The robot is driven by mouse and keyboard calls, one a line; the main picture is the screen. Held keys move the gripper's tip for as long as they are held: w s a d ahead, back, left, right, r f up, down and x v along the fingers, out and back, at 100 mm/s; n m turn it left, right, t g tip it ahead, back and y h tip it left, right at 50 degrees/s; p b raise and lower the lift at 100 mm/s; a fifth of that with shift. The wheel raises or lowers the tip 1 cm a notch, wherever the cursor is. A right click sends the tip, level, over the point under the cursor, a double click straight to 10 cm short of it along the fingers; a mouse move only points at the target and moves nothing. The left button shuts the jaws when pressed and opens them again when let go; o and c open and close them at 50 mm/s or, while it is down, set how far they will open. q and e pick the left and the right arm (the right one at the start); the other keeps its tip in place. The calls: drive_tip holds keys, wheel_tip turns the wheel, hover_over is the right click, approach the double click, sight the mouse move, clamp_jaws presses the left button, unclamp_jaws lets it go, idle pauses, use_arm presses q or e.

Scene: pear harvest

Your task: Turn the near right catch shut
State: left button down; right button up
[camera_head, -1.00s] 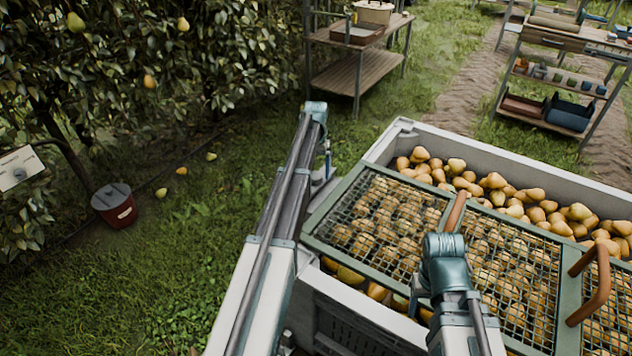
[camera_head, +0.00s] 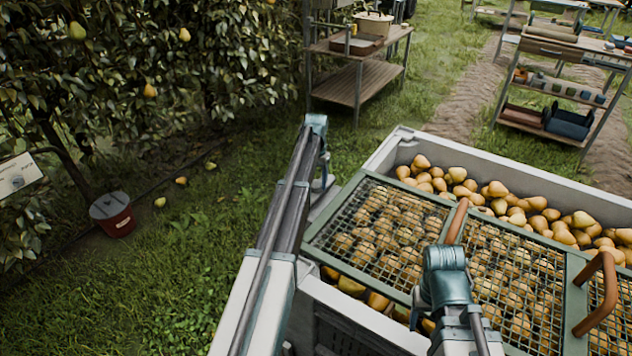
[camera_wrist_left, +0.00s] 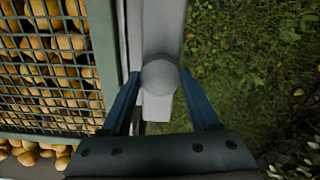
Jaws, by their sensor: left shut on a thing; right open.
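A grey catch with a round knob (camera_wrist_left: 160,76) sits on the pale rim of the bin (camera_wrist_left: 133,35) in the left wrist view. My left gripper (camera_wrist_left: 160,100) has one blue finger on each side of the knob and is shut on it. In the head view my left gripper (camera_head: 322,186) is at the bin's left rim, small and partly hidden by my arm. The green-framed mesh lid (camera_head: 345,205) lies over the pears. My right gripper (camera_head: 419,305) is open above the lid's near edge, its fingers mostly hidden by its wrist.
The lid has brown handles (camera_head: 598,300). Loose pears (camera_head: 520,208) show behind the lid. A red bucket (camera_head: 118,222) stands on the grass to the left. Shelves (camera_head: 357,85) stand at the back.

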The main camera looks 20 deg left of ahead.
use_arm(q)
drive_tip(key=shift+n, duration=0.3)
drive_tip(key=n, duration=0.3)
drive_tip(key=shift+n, duration=0.3)
drive_tip(key=n, duration=0.4)
drive_tip(key=shift+n, duration=0.3)
drive_tip(key=n, duration=0.4)
drive_tip(key=shift+n, duration=2.5)
drive_tip(key=shift+c, duration=0.6)
unclamp_jaws()
drive_tip(key=shift+r, duration=0.1)
use_arm(e)
drive_tip(key=shift+r, duration=0.1)
